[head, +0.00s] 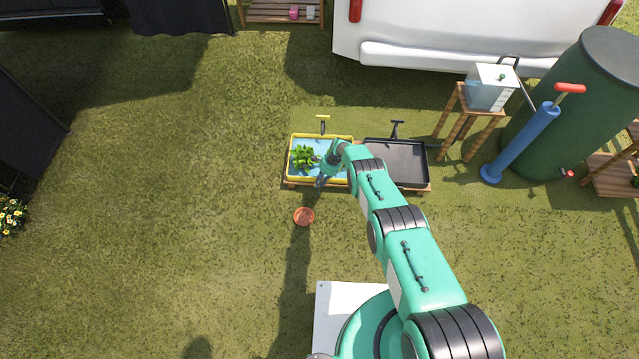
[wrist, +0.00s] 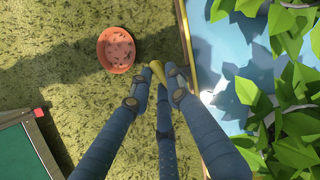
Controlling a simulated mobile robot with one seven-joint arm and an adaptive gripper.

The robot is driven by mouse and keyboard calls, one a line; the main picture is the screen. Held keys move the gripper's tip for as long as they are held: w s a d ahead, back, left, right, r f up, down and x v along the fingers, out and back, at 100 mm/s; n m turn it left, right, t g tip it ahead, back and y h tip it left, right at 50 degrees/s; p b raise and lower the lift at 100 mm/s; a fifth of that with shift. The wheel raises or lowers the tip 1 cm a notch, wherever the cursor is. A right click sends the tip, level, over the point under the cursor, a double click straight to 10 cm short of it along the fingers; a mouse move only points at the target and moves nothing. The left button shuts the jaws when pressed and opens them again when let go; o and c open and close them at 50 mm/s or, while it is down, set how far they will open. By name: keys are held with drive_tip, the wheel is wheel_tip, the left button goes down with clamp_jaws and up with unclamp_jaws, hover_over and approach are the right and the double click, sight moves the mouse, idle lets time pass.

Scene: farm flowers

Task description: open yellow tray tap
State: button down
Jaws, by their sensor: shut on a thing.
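The yellow tray (head: 305,136) sits on a low wooden stand and holds blue water and a green leafy plant (head: 303,156). My gripper (head: 320,182) is at the tray's front edge, low down on the outer side. The tray's water and the plant (wrist: 285,85) show on the right of the wrist view.
A black tray (head: 398,165) stands to the right of the yellow one. An orange pot (head: 304,216) lies on the grass in front, also in the wrist view (wrist: 116,50). A blue pump (head: 522,142), a green barrel (head: 570,110) and a wooden stand stand further right. Grass on the left is clear.

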idle(0.4)
drive_tip(key=c, duration=1.9)
unclamp_jaws()
drive_tip(key=shift+r, duration=0.15)
drive_tip(key=v, duration=1.1)
drive_tip(key=shift+w+d+r, duration=0.15)
drive_tip(key=shift+r, duration=0.1)
